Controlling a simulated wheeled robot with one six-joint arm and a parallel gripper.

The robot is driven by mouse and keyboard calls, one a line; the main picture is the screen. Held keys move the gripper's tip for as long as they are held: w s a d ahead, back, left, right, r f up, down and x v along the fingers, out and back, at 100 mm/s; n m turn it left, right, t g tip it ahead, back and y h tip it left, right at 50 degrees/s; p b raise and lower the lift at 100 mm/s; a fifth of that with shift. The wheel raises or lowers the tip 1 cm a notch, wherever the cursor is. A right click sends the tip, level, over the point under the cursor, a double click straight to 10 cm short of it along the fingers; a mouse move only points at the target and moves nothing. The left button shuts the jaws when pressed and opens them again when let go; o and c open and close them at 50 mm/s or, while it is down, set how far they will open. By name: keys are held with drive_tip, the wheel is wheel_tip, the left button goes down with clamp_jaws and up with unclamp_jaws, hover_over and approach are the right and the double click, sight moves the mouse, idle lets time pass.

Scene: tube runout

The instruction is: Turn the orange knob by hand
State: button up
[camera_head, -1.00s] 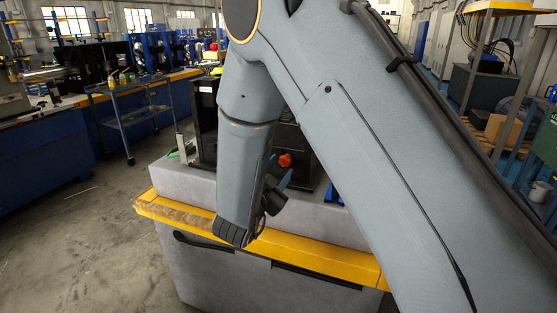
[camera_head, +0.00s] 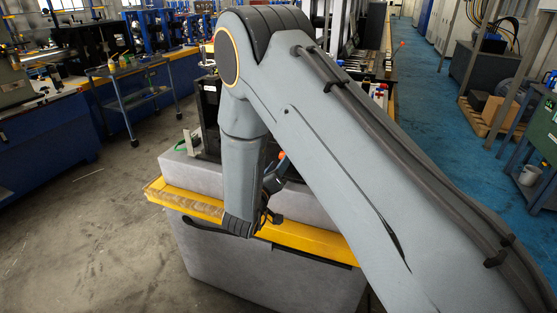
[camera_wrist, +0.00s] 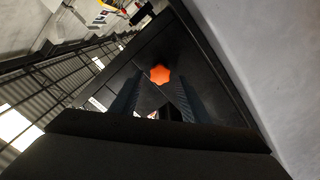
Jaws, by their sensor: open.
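The orange knob (camera_wrist: 160,75) is a lobed, star-like shape on a dark panel (camera_wrist: 200,70) in the wrist view. It shows there just beyond and between the two fingers of my gripper (camera_wrist: 154,92). The fingers are open and do not appear to touch the knob. In the head view a small part of the orange knob (camera_head: 282,155) shows beside my arm, near my gripper (camera_head: 277,172). My arm hides most of the dark machine (camera_head: 209,110) that carries the panel.
The machine stands on a grey base with a yellow edge (camera_head: 310,240). A blue cart (camera_head: 125,90) and workbenches stand at the left. Grey floor (camera_head: 90,230) is clear at the left, and a blue aisle (camera_head: 440,110) is open at the right.

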drive_tip(key=shift+n, duration=0.6)
drive_tip(key=shift+w, duration=0.1)
drive_tip(key=shift+x, duration=0.95)
drive_tip(key=c, duration=0.8)
drive_tip(key=m+b, duration=0.1)
drive_tip(key=m, duration=0.1)
drive_tip(key=shift+m, duration=0.4)
drive_tip(key=o, duration=0.9)
